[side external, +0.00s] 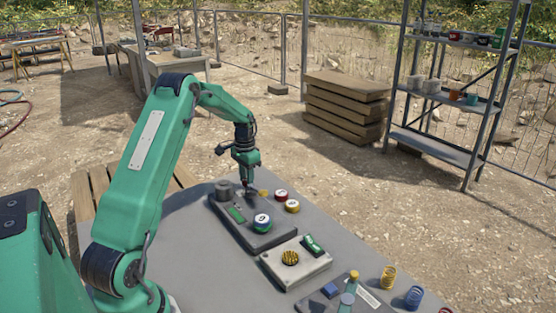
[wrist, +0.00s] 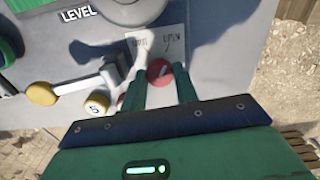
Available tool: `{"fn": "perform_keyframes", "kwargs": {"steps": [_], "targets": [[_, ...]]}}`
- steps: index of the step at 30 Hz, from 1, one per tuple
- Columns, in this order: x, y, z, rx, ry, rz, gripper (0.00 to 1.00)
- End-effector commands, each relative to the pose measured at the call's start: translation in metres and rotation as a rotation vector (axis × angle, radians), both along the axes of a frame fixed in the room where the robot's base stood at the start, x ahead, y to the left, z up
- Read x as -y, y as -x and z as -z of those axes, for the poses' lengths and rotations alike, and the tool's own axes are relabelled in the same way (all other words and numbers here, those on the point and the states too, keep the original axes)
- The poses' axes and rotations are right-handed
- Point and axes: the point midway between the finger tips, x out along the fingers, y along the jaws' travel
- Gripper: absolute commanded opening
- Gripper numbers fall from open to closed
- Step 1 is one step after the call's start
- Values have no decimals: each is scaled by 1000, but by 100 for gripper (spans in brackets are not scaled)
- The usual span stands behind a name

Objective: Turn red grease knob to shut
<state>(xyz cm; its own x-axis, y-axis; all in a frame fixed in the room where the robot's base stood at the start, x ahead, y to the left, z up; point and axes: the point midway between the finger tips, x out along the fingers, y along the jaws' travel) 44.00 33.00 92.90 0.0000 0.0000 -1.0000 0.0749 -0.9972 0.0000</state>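The red grease knob (wrist: 160,71) is small and round, with a pale mark on its face. In the wrist view it lies on a pale plate (wrist: 157,44), below printed words that look like SHUT on the left and OPEN on the right. My gripper (wrist: 161,76) has its two green fingers apart, one on each side of the knob. I cannot tell whether either finger touches it. In the side view my gripper (side external: 249,187) points down at the far end of the dark panel (side external: 258,238). The knob cannot be made out there.
A yellow cap marked 5 (wrist: 96,104) sits left of the fingers. A lever with a yellow end (wrist: 42,94) lies farther left.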

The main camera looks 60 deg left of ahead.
Motion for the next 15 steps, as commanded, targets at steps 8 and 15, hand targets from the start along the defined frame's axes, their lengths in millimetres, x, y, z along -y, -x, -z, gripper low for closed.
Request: {"fn": "perform_keyframes", "kwargs": {"steps": [8, 15], "targets": [[0, 0, 0, 0, 0, -3, 6], [0, 0, -1, 0, 0, -44, 6]]}}
